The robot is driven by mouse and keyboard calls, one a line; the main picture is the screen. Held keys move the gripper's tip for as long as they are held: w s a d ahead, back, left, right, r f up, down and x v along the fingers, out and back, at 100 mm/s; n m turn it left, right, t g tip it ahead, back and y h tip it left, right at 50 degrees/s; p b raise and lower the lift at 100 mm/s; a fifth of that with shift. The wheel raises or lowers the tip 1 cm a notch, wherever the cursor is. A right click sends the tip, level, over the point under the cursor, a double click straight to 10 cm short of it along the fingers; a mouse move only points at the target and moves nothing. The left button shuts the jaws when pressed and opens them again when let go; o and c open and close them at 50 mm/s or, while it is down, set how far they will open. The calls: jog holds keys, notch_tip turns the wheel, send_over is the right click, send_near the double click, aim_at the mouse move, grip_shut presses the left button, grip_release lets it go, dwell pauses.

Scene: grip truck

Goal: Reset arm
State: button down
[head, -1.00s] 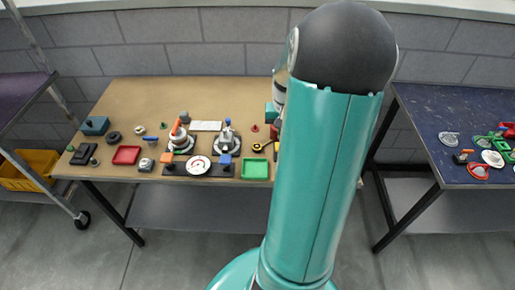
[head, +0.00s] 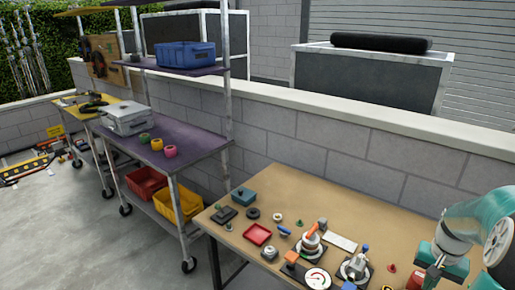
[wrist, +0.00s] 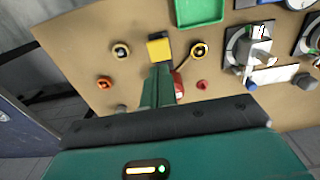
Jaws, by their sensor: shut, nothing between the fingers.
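My gripper (wrist: 161,72) shows in the wrist view as two green fingers drawn together, with nothing between them. It is over the tan workbench (wrist: 80,45), near a yellow block (wrist: 158,47) and a red object (wrist: 178,85) partly hidden beside the fingers. I cannot tell whether the fingertips touch anything. In the head view my teal arm is at the right edge, bent down over the right part of the bench (head: 365,205). My fingers are not clear there.
The bench bears a red tray (head: 257,234), a blue box (head: 243,196), valves and gauges. To its left stands a purple-topped cart (head: 190,140) with a yellow bin (head: 178,201) and a red bin (head: 146,184) below. Open concrete floor (head: 80,230) lies at the left.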

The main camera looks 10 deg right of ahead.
jog(key=w+a+r+n+t+h, duration=0.1)
jog(key=w+a+r+n, duration=0.1)
jog(key=a+r, duration=0.5)
jog(key=w+a+r+n+t+h, duration=0.1)
jog(key=w+a+r+n, duration=0.15)
jog(key=a, duration=0.85)
jog(key=s+a+r+n+t+y, duration=0.1)
jog(key=s+a+r+n, duration=0.1)
jog(key=a, duration=0.7)
jog(key=s+a+r+n+t+y, duration=0.1)
jog(key=s+a+r+n+t, duration=0.1)
jog(key=s+a, duration=0.3)
jog(key=a+r+n, duration=0.1)
jog(key=a, duration=0.2)
jog(key=shift+s+a+r+t, duration=0.15)
jog(key=shift+s+a+t, duration=0.15)
jog(key=shift+a, duration=0.1)
